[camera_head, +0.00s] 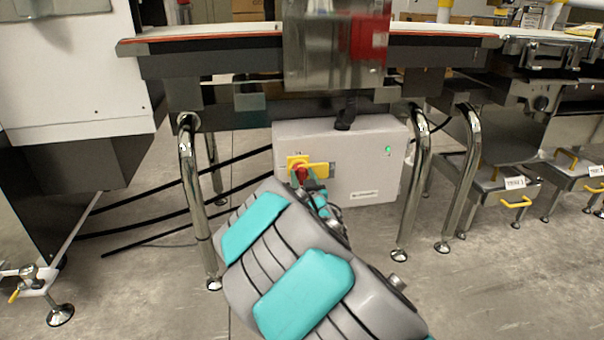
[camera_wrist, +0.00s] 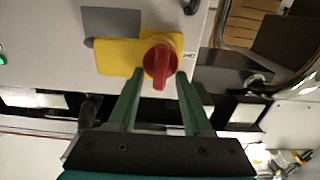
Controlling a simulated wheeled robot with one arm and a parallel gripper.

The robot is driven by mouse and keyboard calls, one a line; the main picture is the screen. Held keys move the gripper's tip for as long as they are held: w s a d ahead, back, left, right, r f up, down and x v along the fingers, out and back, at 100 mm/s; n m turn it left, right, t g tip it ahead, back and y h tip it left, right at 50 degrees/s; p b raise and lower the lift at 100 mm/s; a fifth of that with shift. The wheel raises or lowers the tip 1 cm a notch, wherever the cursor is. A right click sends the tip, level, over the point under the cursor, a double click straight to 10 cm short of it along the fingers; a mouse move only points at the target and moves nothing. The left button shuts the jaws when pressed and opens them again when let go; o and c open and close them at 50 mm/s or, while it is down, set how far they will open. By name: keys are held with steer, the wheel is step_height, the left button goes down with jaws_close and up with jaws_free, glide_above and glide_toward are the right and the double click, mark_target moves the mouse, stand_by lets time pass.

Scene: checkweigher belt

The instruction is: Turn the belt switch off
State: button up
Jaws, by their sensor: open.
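The belt switch is a red rotary knob on a yellow plate on the front of a light grey control box (camera_head: 362,155) under the belt. In the wrist view the red knob (camera_wrist: 160,64) sits at the right part of the yellow plate (camera_wrist: 115,58). My gripper (camera_wrist: 159,76) is open, its two green fingers pointing at the knob, with the fingertips on either side of its lower part. I cannot tell whether they touch it.
A green light (camera_head: 388,149) glows at the upper right of the box. Steel legs (camera_head: 197,205) stand left and right of it, and dark cables run to the left. The conveyor belt (camera_head: 215,31) passes above. Small bins with yellow handles (camera_head: 515,202) stand at the right.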

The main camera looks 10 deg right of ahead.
steer(key=shift+c, duration=0.3)
jaws_close()
stand_by(1.1)
